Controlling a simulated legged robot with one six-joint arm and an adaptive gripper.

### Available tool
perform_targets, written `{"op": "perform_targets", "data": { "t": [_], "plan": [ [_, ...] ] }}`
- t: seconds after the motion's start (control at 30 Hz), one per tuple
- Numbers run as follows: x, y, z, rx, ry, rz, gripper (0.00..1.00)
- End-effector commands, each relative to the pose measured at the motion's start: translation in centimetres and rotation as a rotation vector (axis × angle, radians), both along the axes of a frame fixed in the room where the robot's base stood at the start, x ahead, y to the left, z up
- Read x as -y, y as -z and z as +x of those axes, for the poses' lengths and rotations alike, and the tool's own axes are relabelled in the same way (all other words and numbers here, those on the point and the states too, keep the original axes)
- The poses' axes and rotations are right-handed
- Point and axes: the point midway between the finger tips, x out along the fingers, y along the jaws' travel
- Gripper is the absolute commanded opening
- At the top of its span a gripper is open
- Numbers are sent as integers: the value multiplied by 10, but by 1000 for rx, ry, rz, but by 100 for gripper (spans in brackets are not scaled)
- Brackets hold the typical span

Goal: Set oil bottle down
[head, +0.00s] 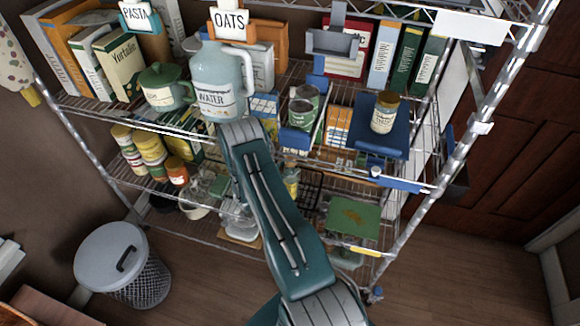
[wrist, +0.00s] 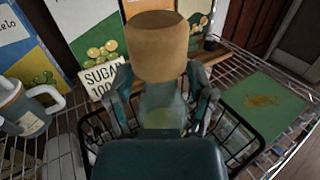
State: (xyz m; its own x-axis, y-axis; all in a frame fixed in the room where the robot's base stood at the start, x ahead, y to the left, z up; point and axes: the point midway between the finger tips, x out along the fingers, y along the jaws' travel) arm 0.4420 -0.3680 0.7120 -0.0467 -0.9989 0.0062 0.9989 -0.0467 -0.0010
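The oil bottle (wrist: 163,105), pale greenish glass with a large tan cork, stands roughly upright in the wrist view. My gripper (wrist: 162,85) has one finger on each side of it, close against the upper bottle, and appears shut on it. The bottle's lower part is hidden behind the teal body of my gripper, so I cannot tell if its base touches a surface. In the head view my arm reaches down to the rack, and the gripper is hidden.
A black wire basket (wrist: 238,139) is around and behind the bottle. A water jug (head: 218,75) stands on the upper shelf beside my arm.

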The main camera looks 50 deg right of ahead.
Motion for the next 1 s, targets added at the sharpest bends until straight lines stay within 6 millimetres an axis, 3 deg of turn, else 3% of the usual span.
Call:
{"op": "perform_targets", "data": {
  "t": [0.23,0.33,0.8,1.0],
  "plan": [
    [0,-1,0,0,0,0,70],
    [-9,-1,1,-1,-2,1,70],
    [-101,-1,6,0,-4,0,70],
    [-118,-1,6,0,-1,0,70]
  ]
}}
